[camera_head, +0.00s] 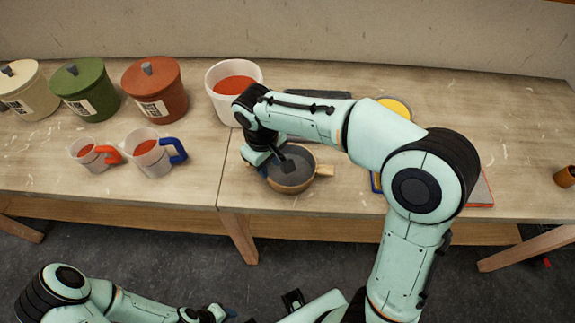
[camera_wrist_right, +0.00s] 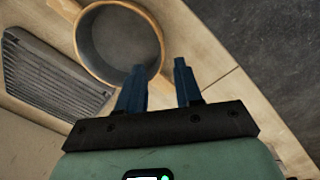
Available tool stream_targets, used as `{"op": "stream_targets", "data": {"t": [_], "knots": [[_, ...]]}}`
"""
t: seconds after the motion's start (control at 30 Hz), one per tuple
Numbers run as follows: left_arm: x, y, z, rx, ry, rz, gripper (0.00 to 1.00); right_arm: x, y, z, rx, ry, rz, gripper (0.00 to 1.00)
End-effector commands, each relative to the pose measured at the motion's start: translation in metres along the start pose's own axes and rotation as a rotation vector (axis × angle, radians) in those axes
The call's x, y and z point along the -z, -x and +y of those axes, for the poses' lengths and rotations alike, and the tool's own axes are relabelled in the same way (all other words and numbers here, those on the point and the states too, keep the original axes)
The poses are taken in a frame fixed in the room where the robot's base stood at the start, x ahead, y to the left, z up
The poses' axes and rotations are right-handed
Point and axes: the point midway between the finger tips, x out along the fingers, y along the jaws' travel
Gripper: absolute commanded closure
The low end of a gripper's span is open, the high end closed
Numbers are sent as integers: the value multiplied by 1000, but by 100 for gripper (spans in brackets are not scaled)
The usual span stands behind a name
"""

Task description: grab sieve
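The sieve (camera_head: 297,183) is a round pan with a tan rim, a grey inside and a short handle pointing right in the head view. It lies on the table and also shows in the right wrist view (camera_wrist_right: 118,42). My right gripper (camera_head: 273,162) is above its left side, and its two dark blue fingers are apart with nothing between them in the wrist view (camera_wrist_right: 157,82). One finger overlaps the rim in the picture and the other is outside it; contact cannot be told. My left gripper (camera_head: 218,313) is low, in front of the table, its fingers unclear.
A white bucket with red contents (camera_head: 220,78) stands behind the sieve. Two handled cups (camera_head: 150,155) and several lidded pots (camera_head: 155,90) stand to the left. A dark grille (camera_wrist_right: 50,75) lies near the sieve. A yellow round thing (camera_head: 397,106) is partly hidden behind my right arm.

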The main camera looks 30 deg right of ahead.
Motion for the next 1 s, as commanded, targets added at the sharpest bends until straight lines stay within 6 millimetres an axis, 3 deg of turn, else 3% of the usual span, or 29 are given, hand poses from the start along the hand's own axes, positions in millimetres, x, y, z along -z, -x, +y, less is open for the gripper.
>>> {"op": "stream_targets", "data": {"t": [0.1,0.43,0.7,1.0], "knots": [[-3,-5,-3,1,2,-4,57,-1,-26,0,0,0,-5,65],[-3,-7,-4,2,2,-5,57,-1,-54,0,-1,-1,-3,65],[-4,-9,-5,2,2,-6,57,-2,-92,-1,0,-1,-4,65],[-4,-9,-5,2,2,-6,57,-2,-97,-1,0,-1,0,65]]}}
